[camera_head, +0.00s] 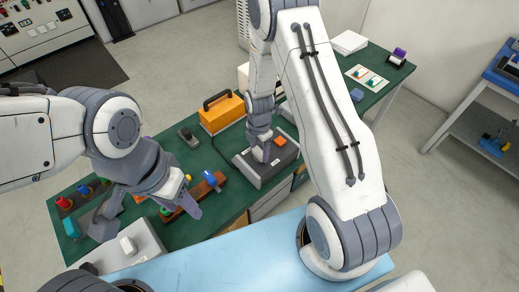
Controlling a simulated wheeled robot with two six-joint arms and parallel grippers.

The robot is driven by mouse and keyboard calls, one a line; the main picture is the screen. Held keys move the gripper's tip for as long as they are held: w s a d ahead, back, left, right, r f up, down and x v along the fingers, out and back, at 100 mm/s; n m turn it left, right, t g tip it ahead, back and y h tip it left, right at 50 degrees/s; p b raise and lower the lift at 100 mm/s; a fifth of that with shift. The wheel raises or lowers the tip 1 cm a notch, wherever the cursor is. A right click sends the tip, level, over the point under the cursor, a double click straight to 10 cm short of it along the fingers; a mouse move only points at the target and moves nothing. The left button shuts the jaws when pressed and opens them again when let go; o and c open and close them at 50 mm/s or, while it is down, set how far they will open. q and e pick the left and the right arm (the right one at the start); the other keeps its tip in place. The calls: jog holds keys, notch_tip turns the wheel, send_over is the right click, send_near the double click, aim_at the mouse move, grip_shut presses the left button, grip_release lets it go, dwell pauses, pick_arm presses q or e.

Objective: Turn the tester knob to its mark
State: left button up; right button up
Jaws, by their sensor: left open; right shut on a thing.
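The tester is a low grey box (262,180) with an orange square (280,142) on its top, on the green table right of centre. My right gripper (262,154) points down onto the tester's top and is shut on its knob. The knob and its mark are hidden behind the gripper, so I cannot tell how the knob is turned. My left gripper (148,212) is open and empty, with its fingers spread above the left part of the table, apart from the tester.
A brown rack (205,190) with coloured pieces lies between my arms. An orange case (221,112) with a black handle stands behind it. A light grey box (118,252) with a white piece is at front left. A white card (367,78) lies at the far right.

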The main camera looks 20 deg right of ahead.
jog(key=m, duration=0.4)
jog(key=shift+b, duration=0.4)
jog(key=m, duration=0.4)
jog(key=shift+b, duration=0.35)
jog(key=m, duration=0.5)
jog(key=shift+w, duration=0.1)
jog(key=shift+m+b, duration=0.45)
jog(key=shift+m, duration=1.85)
jog(key=shift+r, duration=0.1)
jog(key=o, duration=1.4)
